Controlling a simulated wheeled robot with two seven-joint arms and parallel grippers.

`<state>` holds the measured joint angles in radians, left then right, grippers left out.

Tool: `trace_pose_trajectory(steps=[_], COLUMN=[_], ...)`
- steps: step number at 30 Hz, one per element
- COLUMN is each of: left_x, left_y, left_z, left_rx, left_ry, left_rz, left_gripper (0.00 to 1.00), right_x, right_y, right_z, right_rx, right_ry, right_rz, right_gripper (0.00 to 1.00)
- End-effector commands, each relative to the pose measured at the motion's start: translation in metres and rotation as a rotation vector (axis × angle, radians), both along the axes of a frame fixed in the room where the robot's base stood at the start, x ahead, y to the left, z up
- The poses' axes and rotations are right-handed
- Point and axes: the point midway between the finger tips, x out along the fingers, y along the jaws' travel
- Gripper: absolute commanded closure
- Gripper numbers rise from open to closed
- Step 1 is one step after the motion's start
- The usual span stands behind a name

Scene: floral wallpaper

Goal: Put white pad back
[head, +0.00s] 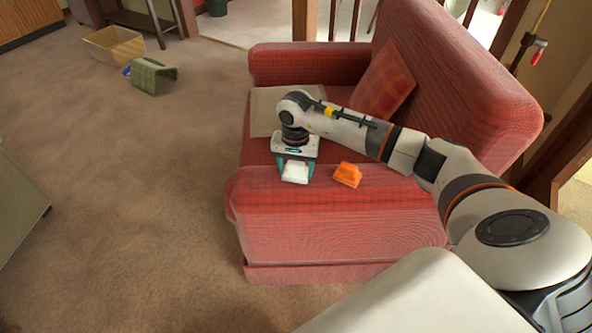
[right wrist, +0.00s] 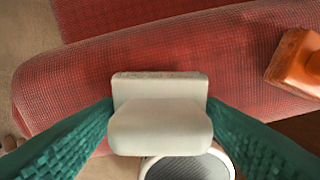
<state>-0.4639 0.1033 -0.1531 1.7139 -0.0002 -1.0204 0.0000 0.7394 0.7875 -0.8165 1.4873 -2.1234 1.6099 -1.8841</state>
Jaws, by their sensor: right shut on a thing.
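The white pad (head: 296,172) is a small stepped block held between the teal fingers of my right gripper (head: 295,167). The right wrist view shows the white pad (right wrist: 160,115) with a green finger on each side of it. The pad is over the near armrest of the red sofa (head: 330,215); I cannot tell whether it touches the armrest. An orange pad (head: 347,175) of similar shape sits on the armrest just to the right. It also shows at the right edge of the right wrist view (right wrist: 297,62). My left gripper is not in view.
A beige cloth (head: 265,108) lies on the seat and a patterned red cushion (head: 384,80) leans on the backrest. A tan box (head: 115,45) and a green woven basket (head: 153,77) are on the carpet. The carpet left of the sofa is mostly clear.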

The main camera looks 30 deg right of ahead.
Motion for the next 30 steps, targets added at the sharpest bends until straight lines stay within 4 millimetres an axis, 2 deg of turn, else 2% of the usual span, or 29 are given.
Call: trace_pose_trajectory(steps=[1, 3, 14, 15, 18, 30], left_x=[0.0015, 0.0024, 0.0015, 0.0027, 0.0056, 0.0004], left_y=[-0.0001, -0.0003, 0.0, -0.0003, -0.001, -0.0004], left_z=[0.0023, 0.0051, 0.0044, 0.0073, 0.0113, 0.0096], left_rx=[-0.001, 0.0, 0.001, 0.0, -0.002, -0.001], left_ry=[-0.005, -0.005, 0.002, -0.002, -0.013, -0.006], left_rz=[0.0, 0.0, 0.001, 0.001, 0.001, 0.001], left_gripper=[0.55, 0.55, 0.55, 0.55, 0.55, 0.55], right_x=[-0.0003, 0.0001, 0.0002, 0.0002, 0.0002, 0.0002], right_y=[0.0, 0.0, -0.0003, -0.0002, -0.0002, -0.0002], right_z=[-0.0081, -0.0115, -0.0125, -0.0123, -0.0121, -0.0087], right_rx=[0.0, 0.0, -0.001, -0.001, -0.001, -0.001], right_ry=[0.001, -0.001, -0.002, -0.001, -0.001, -0.001], right_rz=[-0.001, 0.001, 0.0, 0.0, 0.0, 0.0], right_gripper=[0.55, 0.55, 0.55, 0.32, 0.16, 0.15])
